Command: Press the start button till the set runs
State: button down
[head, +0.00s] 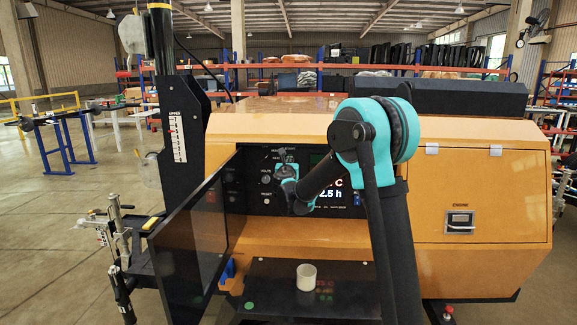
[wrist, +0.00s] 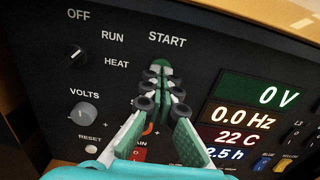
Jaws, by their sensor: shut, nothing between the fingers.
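The dark control panel (head: 236,190) is set in the orange machine, and my gripper (head: 286,160) reaches it from the front. In the wrist view my gripper (wrist: 161,82) is shut and empty, its fingertips just below the START label (wrist: 168,40). A green round part (wrist: 160,63) shows at the fingertips, probably the start button; it is mostly hidden, and I cannot tell whether it is touched or pressed in. The display (wrist: 257,115) reads 0 V, 0.0 Hz, 22 C and 2.5 h. A switch (wrist: 76,55) sits beneath the OFF label, near RUN and HEAT.
The VOLTS knob (wrist: 84,114) and RESET button (wrist: 93,145) are left of the fingers. A red part (wrist: 148,128) is partly hidden behind them. An open dark door (head: 190,250) stands left of the panel. A white cup (head: 306,277) stands on the shelf below.

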jog(key=shift+w, duration=0.35)
jog(key=shift+w, duration=0.1)
jog(key=shift+w+r, duration=0.1)
jog(key=shift+w, duration=0.55)
